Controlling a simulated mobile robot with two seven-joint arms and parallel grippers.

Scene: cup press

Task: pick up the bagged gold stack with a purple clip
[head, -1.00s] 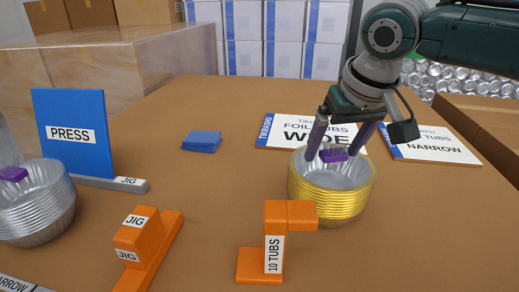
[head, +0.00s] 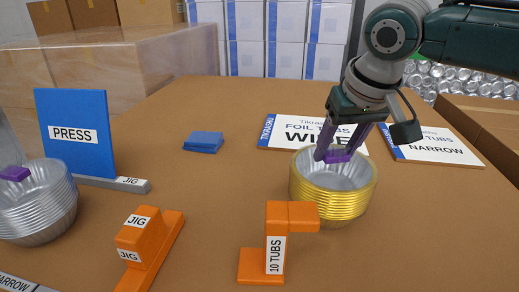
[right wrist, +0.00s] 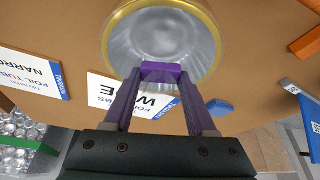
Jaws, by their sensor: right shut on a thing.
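The bagged gold stack (head: 332,196) of foil tubs stands on the brown table at the right, beside the orange gauge. Its purple clip (head: 337,156) shows at the rim. My right gripper (head: 337,157) is above the stack, with its fingers shut on the purple clip. In the right wrist view the fingertips (right wrist: 160,74) hold the clip (right wrist: 161,70) from both sides, and the gold rim (right wrist: 214,35) shows behind it. The stack appears to rest on the table. My left gripper is not in view.
An orange 10 TUBS gauge (head: 275,242) stands close in front of the stack. WIDE (head: 300,132) and NARROW (head: 437,146) cards lie behind it. At the left are a silver stack (head: 38,205), the blue press (head: 74,133) and an orange jig (head: 146,245).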

